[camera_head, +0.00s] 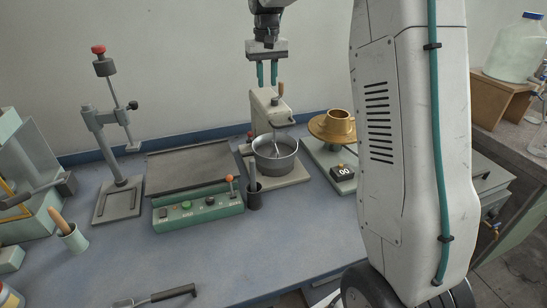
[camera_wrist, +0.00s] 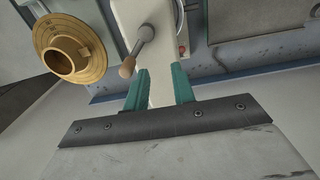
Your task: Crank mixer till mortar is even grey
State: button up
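The mixer (camera_head: 270,108) is a cream housing on a base plate at the back middle of the bench. Its steel bowl (camera_head: 275,164) sits in front with a whisk in it; the mortar's evenness is too small to judge. The crank handle (camera_head: 281,90), a tan grip on a metal arm, stands at the housing's top; it also shows in the wrist view (camera_wrist: 127,67). My gripper (camera_head: 267,85) points down above the mixer, its teal fingers apart and empty. In the wrist view my fingertips (camera_wrist: 161,68) are either side of the housing, with the handle just outside the left finger.
A brass flanged part (camera_head: 340,122) on a scale stands right of the mixer. A dark flat plate (camera_head: 190,167) and a green control box (camera_head: 197,206) lie left. The front bench is mostly clear.

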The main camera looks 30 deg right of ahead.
notch_tip(320, 180, up, 12)
dwell(0.7)
dwell(0.4)
jog(key=s+a+f, duration=0.4)
jog(key=s, duration=0.9)
jog(key=s+a+f+n+t, duration=0.1)
jog(key=s+a+f, duration=0.3)
jog(key=s, duration=1)
jog(key=s+a+f+n, duration=0.1)
jog(key=s+a+f, duration=0.3)
jog(key=s, duration=1)
notch_tip(320, 180, down, 2)
jog(key=shift+a+f, duration=0.1)
jog(key=shift+a, duration=0.3)
